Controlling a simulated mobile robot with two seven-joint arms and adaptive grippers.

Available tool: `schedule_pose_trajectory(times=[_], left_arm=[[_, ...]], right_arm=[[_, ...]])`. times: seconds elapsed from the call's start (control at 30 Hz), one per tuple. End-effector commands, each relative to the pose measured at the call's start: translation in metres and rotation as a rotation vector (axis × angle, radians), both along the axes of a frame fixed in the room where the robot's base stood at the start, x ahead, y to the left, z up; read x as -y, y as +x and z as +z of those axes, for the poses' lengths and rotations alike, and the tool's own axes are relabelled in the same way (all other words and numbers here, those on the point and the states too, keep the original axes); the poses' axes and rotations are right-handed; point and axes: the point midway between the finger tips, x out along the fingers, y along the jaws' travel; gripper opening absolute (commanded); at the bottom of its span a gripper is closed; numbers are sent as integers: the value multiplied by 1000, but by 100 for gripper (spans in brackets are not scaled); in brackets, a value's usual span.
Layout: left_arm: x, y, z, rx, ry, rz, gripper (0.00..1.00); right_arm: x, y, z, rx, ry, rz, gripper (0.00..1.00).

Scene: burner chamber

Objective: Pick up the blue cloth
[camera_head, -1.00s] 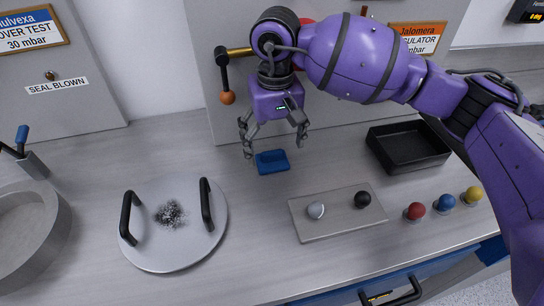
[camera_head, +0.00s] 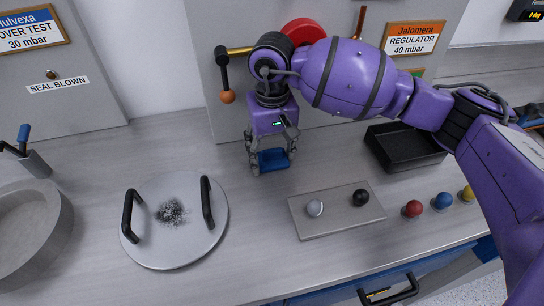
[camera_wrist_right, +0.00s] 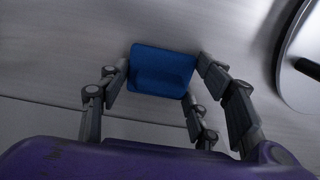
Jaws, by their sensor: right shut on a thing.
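The blue cloth (camera_head: 273,160) is a small folded pad at the middle of the metal counter, in front of the grey panel. My right gripper (camera_head: 271,163) reaches down over it with its fingers on both sides, shut on it. In the right wrist view the cloth (camera_wrist_right: 162,70) sits between the fingertips of the right gripper (camera_wrist_right: 163,85). Whether the cloth still touches the counter is hard to tell. My left gripper is not in view.
A round lid (camera_head: 155,243) with two black handles and a dark powder patch (camera_head: 171,211) lies at left. A grey plate (camera_head: 335,222) with two knobs and a black tray (camera_head: 398,158) are at right. Red, blue and yellow balls (camera_head: 442,202) line the front right. An orange-tipped lever (camera_head: 228,96) hangs behind.

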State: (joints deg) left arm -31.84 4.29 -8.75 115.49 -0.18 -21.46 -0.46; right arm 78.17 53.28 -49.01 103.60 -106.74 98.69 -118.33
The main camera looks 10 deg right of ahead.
Motion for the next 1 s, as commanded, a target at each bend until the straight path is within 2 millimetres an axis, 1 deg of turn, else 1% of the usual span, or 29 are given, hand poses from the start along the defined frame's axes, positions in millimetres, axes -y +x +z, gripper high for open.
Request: schedule_pose_trajectory(times=[0.17, 0.27, 0.37, 0.47, 0.57, 0.67, 0.77, 0.8, 0.9, 1.0], left_arm=[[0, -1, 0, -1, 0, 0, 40], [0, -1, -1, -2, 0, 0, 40], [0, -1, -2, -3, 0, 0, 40], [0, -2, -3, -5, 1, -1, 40], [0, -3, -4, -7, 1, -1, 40], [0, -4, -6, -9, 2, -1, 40], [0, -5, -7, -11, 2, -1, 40], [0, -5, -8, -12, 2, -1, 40], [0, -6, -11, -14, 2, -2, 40], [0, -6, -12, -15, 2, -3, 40]], right_arm=[[0, 0, 2, 1, 0, 0, 36], [0, 1, 6, 2, 0, 0, 36], [0, 1, 16, 2, 0, 0, 36], [0, 1, 31, 4, 0, 0, 36], [-4, -13, 47, 3, 1, 4, 36], [-9, -29, 68, 5, 1, 5, 36], [-14, -46, 89, 5, 1, 5, 36], [-16, -54, 94, 3, 0, 6, 36], [-23, -77, 103, 2, 0, 6, 36], [-28, -96, 112, 2, 0, 5, 36]])
